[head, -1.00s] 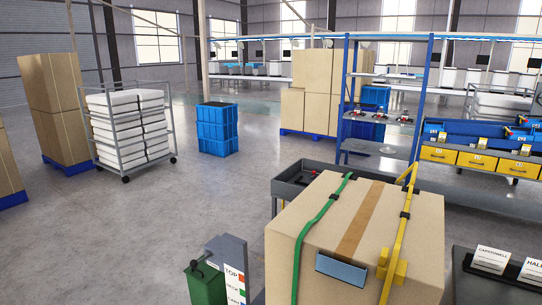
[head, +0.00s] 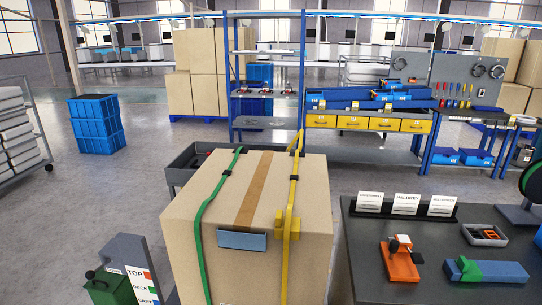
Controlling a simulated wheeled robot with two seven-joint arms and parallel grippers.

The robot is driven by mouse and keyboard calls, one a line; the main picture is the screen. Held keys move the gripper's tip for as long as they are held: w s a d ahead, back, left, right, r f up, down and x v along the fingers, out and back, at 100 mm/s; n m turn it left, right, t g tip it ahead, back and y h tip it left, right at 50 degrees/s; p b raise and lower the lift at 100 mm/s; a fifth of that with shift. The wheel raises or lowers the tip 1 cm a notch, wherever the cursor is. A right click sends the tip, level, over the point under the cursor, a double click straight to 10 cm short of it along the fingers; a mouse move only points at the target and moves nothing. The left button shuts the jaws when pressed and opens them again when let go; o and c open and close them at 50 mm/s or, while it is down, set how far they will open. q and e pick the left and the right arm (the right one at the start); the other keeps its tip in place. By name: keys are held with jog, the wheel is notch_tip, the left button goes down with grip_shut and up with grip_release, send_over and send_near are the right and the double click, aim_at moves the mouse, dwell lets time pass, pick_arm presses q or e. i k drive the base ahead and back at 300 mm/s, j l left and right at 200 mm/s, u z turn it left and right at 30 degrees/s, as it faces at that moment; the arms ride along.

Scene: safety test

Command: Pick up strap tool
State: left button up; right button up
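A dark table (head: 372,290) stands at the right in the head view. On it lies an orange tool (head: 401,262) with a black and white upper part; it looks like a strapping tool, but I cannot tell for sure. Neither of my grippers shows in the view.
Three white label cards (head: 407,204) stand at the table's back edge. A grey tray (head: 485,235) with orange items sits behind the blue item. A green container (head: 108,288) and a sign board (head: 135,265) stand at lower left. Open floor (head: 90,195) lies at left.

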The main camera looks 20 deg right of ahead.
aim_at(399, 265)
jog(key=z, duration=1.7)
